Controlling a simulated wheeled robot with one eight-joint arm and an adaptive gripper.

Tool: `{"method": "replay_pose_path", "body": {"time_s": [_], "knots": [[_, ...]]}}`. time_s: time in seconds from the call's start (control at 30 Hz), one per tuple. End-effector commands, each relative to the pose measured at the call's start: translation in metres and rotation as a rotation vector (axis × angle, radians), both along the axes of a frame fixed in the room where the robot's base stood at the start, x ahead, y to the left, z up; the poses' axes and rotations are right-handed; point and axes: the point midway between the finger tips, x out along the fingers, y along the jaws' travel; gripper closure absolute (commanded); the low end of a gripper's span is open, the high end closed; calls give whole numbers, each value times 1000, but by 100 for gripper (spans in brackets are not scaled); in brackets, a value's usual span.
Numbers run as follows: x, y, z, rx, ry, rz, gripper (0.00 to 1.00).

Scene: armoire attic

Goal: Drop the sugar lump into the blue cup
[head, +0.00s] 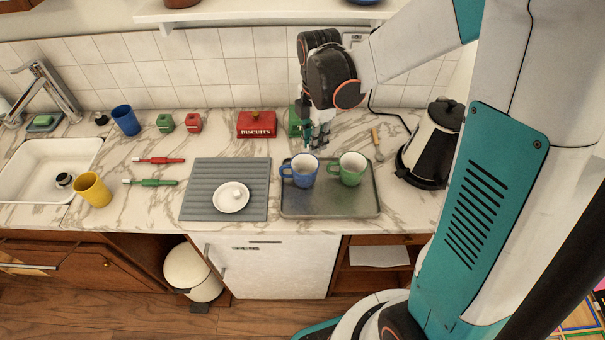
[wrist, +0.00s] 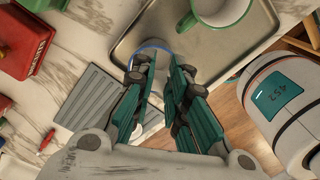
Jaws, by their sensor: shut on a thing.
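The blue cup (head: 300,173) stands upright on the left part of a metal tray. My gripper (head: 316,143) is above and just behind the cup, pointing down. In the wrist view, the fingertips (wrist: 162,66) are close together over the cup's blue rim (wrist: 150,47), which they partly cover. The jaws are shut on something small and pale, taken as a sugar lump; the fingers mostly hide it. A white sugar lump (head: 236,194) is seen on the white saucer (head: 229,205), left of the tray.
The green cup (head: 350,170) stands right of the blue cup on the tray (head: 330,210). A kettle (head: 431,145) is right of the tray. A red biscuit box (head: 256,124) stands behind the grey ribbed mat (head: 196,207). The sink (head: 50,168) is at far left.

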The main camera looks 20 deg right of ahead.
Motion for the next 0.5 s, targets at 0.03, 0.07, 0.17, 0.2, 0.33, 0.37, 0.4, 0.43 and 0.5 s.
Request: {"method": "replay_pose_path", "body": {"time_s": [0.03, 0.07, 0.17, 0.2, 0.33, 0.37, 0.4, 0.43, 0.5], "knots": [[0, 0, 0, 0, 0, 0, 93], [0, 0, 0, 0, 0, 0, 93], [0, 0, 1, 0, 0, 0, 84], [0, 0, 1, 0, 0, 0, 75], [0, 0, 1, 0, 0, 0, 63], [0, 0, 1, 0, 0, 0, 63], [0, 0, 1, 0, 0, 0, 63], [0, 0, 1, 0, 0, 0, 63], [0, 0, 1, 0, 0, 0, 63]]}}
